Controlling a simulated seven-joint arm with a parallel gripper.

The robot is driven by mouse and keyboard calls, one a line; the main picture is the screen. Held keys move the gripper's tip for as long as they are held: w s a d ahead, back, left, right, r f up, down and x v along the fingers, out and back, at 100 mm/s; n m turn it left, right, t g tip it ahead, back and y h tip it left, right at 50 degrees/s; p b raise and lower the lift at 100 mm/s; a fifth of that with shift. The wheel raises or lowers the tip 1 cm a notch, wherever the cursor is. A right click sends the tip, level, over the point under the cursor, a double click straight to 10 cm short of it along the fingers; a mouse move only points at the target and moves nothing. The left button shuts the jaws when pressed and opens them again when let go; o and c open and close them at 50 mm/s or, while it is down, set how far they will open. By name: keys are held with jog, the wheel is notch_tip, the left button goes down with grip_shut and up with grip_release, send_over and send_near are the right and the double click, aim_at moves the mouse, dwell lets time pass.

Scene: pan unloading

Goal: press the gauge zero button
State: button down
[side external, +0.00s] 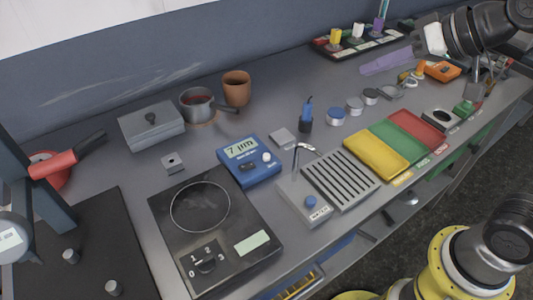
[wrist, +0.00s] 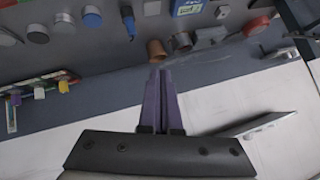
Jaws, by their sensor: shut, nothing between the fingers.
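The blue gauge (side external: 248,163) sits on the bench in the middle of the side view, its lit display reading "7 µm". A round pale button (side external: 267,157) is at its right, and a dark patch is below the display; I cannot read which is marked zero. The gauge is partly visible at the top edge of the wrist view (wrist: 188,7). My gripper (side external: 366,70) has purple fingers and is at the back right of the side view, well away from the gauge. In the wrist view its fingers (wrist: 160,73) are together and empty.
Behind are a pot (side external: 198,118), a terracotta cup (side external: 237,97) and a grey box (side external: 151,130). Coloured trays (side external: 375,157) lie to the right.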

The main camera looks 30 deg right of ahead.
jog(key=w+a+f+y, duration=0.2)
jog(key=w+a+f, duration=0.1)
jog(key=w+a, duration=0.55)
jog(key=g, duration=0.2)
send_over(266, 157)
notch_tip(266, 157, down, 7)
jog(key=shift+s+d+f, duration=0.2)
jog(key=shift+s+d, duration=0.2)
jog(key=shift+f, duration=0.15)
jog(key=shift+f, duration=4.2)
jog(key=shift+f, duration=0.15)
jog(key=shift+f, duration=0.3)
